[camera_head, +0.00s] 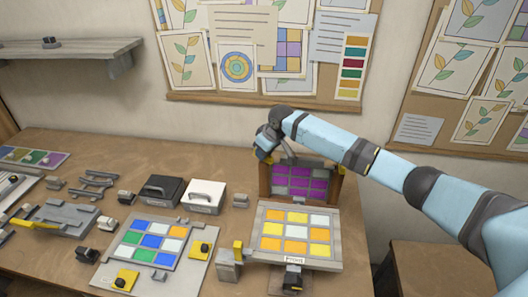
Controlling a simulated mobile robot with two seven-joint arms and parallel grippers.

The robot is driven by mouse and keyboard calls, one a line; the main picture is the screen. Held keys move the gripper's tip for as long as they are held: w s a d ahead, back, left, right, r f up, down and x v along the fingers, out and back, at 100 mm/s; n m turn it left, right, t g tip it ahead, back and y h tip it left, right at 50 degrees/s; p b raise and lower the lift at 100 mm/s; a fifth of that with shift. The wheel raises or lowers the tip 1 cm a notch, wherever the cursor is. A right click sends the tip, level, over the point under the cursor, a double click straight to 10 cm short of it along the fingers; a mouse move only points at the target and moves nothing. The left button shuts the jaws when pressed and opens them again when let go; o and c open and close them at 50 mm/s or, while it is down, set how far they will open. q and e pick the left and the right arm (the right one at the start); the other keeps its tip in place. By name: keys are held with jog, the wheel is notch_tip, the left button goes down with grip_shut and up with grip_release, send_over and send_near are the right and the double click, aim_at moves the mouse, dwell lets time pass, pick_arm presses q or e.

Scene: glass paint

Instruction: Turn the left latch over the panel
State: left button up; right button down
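A panel of purple and grey squares (300,184) stands upright in a brown wooden frame (265,183) at the back of the workbench. A small yellow piece (262,155), likely the left latch, is at the frame's upper left corner. Another small yellow piece (341,169) is at its upper right corner. My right arm reaches in from the right, and my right gripper (279,155) points down at the upper left of the frame, close to the left yellow piece. Its fingers are small and partly hidden, so contact and opening are unclear. My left gripper is out of view.
In front of the frame, a tilted board of orange, yellow and white tiles (297,232) stands on a stand. Left of it lie a coloured tile board (152,241), a black box (161,190) and a white box (204,196). A pinboard (190,96) hangs behind.

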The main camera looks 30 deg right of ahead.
jog(key=n+y, duration=0.1)
jog(key=n, duration=0.2)
jog(key=n+g, duration=0.1)
jog(key=n, duration=0.2)
jog(key=shift+w+d+y, duration=0.1)
jog(key=shift+y, duration=0.3)
dwell(0.3)
jog(key=c, duration=1.2)
grip_release()
jog(key=shift+o, duration=0.2)
jog(key=shift+r, duration=0.15)
jog(key=b+v, duration=0.3)
jog(key=v, duration=1)
jog(key=shift+w+d+r, duration=0.15)
jog(key=shift+r, duration=0.25)
